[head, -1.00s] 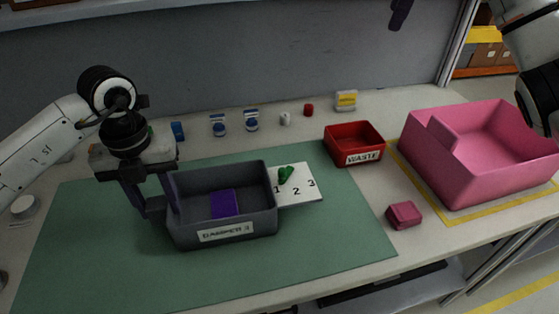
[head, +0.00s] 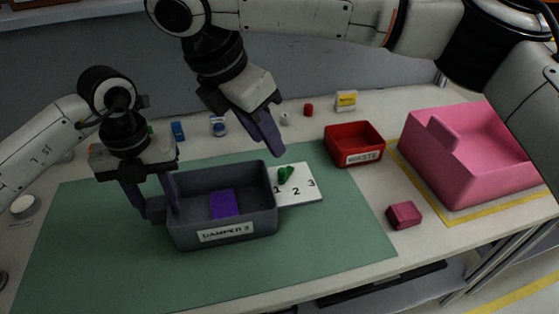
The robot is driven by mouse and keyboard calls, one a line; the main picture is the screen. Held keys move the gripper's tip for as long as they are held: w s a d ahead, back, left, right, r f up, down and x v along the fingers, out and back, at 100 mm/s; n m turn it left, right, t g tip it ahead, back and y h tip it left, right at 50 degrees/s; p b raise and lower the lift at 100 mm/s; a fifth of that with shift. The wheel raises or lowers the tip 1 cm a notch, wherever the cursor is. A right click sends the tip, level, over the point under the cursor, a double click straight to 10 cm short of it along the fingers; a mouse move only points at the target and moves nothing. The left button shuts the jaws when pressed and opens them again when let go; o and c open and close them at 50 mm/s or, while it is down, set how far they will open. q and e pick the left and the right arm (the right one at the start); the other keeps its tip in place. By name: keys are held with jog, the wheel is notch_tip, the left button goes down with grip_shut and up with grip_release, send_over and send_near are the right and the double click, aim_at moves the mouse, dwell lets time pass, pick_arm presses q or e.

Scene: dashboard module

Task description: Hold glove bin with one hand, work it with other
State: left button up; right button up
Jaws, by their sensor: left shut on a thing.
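A dark grey open bin (head: 222,225) with a front label that seems to read "DAMPER 3" stands on the green mat; I take it as the glove bin. A purple block (head: 224,204) lies inside it. My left gripper (head: 162,207) is shut on the bin's left wall, one finger inside and one outside. My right gripper (head: 268,143) points down above and behind the bin's back right corner, apart from it. Its fingers overlap in this view, so its opening is unclear. A white card (head: 305,195) marked 1 2 3, with a green piece (head: 286,174) on it, lies right of the bin.
A red bin (head: 340,143) labelled WASTE and a large pink bin (head: 465,185) stand to the right. A small pink block (head: 404,215) lies before the pink bin. Several small items line the back, including a yellow-and-white box (head: 346,100). The mat's front (head: 120,270) is clear.

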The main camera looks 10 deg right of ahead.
aim_at(283, 168)
jog(key=x, duration=0.9)
jog(key=shift+w+f, duration=0.1)
grip_shut()
